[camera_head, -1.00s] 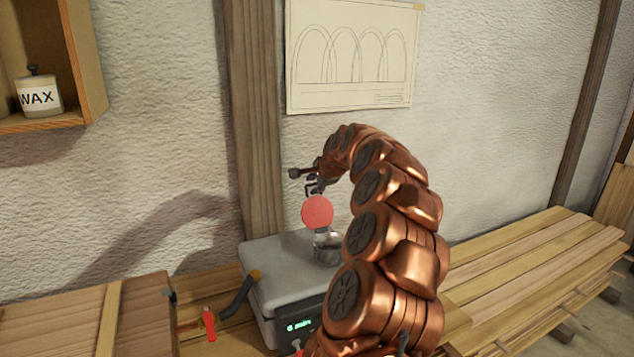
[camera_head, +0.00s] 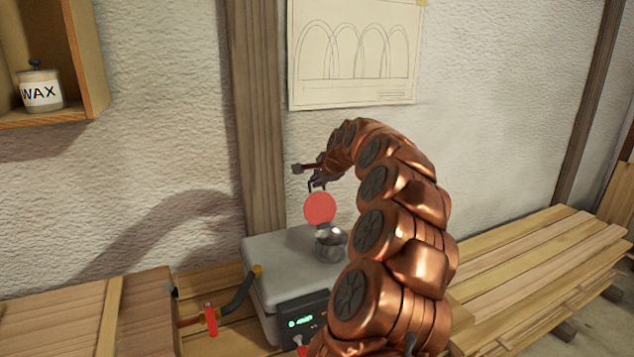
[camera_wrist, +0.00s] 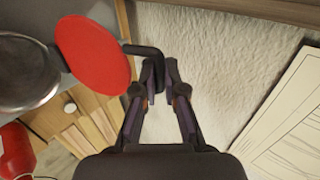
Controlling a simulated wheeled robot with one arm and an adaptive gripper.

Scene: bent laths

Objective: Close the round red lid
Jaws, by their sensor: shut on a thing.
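The round red lid (camera_head: 320,208) stands raised, nearly upright, at the back edge of a small open metal pot (camera_head: 331,250). In the wrist view the red lid (camera_wrist: 95,55) fills the upper left, with the pot (camera_wrist: 25,75) beside it. A dark bent handle (camera_wrist: 143,50) runs from the lid to my gripper (camera_wrist: 159,75). My gripper is shut on this handle, which passes between the fingertips. In the head view my gripper (camera_head: 318,182) is just above the lid, small and partly hidden by my copper arm.
The pot sits on a grey box (camera_head: 270,255) with a green display (camera_head: 301,321). A dark hose (camera_head: 243,290) and a red handle (camera_head: 211,320) are at its left. Planks lie on both sides. The wall with a drawing (camera_head: 350,50) is behind.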

